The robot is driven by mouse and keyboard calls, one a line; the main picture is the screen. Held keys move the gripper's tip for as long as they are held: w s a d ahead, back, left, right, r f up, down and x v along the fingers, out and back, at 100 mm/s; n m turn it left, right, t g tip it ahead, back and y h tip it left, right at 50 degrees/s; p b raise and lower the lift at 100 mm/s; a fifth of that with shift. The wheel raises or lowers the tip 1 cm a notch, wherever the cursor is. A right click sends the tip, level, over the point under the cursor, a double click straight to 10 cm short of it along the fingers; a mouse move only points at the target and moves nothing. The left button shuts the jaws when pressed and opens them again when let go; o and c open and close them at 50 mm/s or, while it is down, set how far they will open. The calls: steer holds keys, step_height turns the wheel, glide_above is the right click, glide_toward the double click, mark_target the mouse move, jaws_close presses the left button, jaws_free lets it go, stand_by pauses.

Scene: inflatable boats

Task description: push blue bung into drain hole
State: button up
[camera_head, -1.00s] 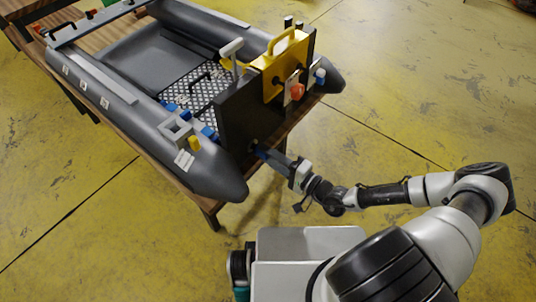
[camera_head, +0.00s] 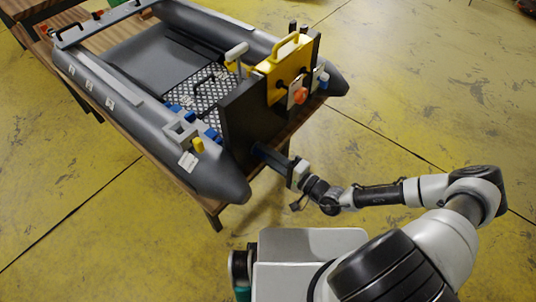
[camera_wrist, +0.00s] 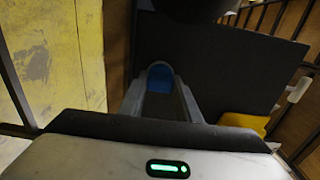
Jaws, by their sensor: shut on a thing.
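The blue bung (camera_wrist: 160,73) is between the two grey fingers of my gripper (camera_wrist: 160,98), which is shut on it. In the wrist view the bung's far end is up against the dark transom. In the head view my gripper (camera_head: 268,156) reaches from the right to the lower rear face of the black transom (camera_head: 245,115) of the grey inflatable boat (camera_head: 110,105), with a little blue of the bung (camera_head: 258,151) showing. The drain hole is hidden behind the bung and fingers, so I cannot tell how far in the bung sits.
A yellow box with a handle (camera_head: 285,68) is fixed on the transom above and right. Blue and yellow fittings (camera_head: 197,145) sit on the near tube. The boat rests on a wooden table (camera_head: 155,165). Open yellow floor (camera_head: 430,90) lies to the right.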

steer(key=shift+a, duration=0.1)
steer(key=o, duration=1.1)
steer(key=shift+o, duration=0.2)
steer(key=p+v, duration=0.1)
steer(key=v, duration=1.6)
steer(key=shift+s, duration=0.15)
